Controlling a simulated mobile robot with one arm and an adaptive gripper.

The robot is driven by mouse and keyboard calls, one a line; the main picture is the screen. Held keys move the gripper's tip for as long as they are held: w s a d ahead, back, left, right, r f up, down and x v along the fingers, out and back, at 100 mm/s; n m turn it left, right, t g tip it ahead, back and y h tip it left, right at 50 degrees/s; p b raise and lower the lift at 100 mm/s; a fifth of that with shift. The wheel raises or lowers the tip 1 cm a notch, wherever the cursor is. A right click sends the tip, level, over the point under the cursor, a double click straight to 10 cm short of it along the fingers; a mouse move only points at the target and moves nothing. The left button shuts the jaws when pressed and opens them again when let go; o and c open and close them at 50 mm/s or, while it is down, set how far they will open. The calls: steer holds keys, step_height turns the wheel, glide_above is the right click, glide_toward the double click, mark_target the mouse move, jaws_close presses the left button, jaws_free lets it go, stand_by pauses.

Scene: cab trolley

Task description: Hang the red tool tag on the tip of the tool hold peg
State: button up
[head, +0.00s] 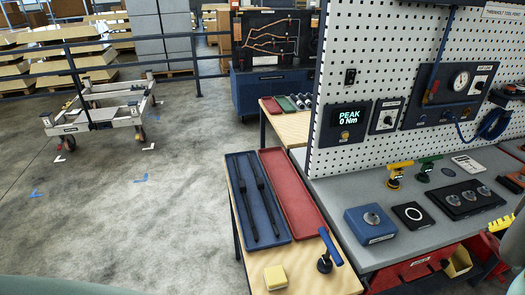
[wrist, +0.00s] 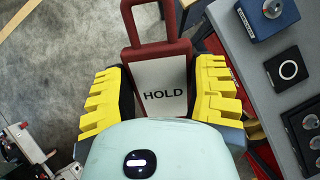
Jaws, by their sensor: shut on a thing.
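The red tool tag (wrist: 162,60) has a squared loop handle at its top and a white face reading HOLD. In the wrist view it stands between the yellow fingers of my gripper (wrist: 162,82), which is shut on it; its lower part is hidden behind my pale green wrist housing. The loop is free above the fingers. In the head view only a bit of a yellow finger (head: 499,222) shows at the right edge, over the grey bench. I cannot make out the tool hold peg in either view.
A white pegboard (head: 400,40) rises behind the grey bench (head: 340,190). A blue box with a knob (head: 368,236) sits on the bench.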

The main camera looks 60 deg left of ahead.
step_height(320, 180, down, 8)
steer(key=s+a+m+y+b, duration=0.1)
steer(key=m+y+b, duration=0.2)
steer(key=b, duration=0.2)
steer(key=shift+s+f, duration=0.15)
steer(key=shift+s, duration=0.1)
steer(key=shift+a+f+y+b, duration=0.15)
steer(key=shift+f+y+b, duration=0.15)
steer(key=shift+f+b, duration=0.15)
steer(key=s+a+f+m+t+y+b, duration=0.25)
steer(key=f+m+t+b, duration=0.2)
steer(key=f+b, duration=0.65)
steer(key=s+a+f+m+t+y+b, duration=0.15)
steer(key=a+f+m+t+b, duration=0.35)
steer(key=f+b, duration=0.55)
steer(key=s+a+f+m+t+y+b, duration=0.1)
steer(key=f+m+t+y+b, duration=0.4)
steer(key=f+b, duration=0.6)
steer(key=shift+w+a+f+n+t+h+b, duration=0.15)
steer(key=shift+w+a+f+h, duration=0.3)
steer(key=shift+a, duration=1.05)
steer(key=shift+w+a+f+n+t+h+b, duration=0.1)
steer(key=shift+w+a+f+n+h+b, duration=0.15)
steer(key=shift+w+a+f, duration=0.85)
steer(key=shift+s+a+f+n+t+h+b, duration=0.15)
steer(key=shift+a+f+h+b, duration=0.15)
steer(key=shift+a, duration=1.65)
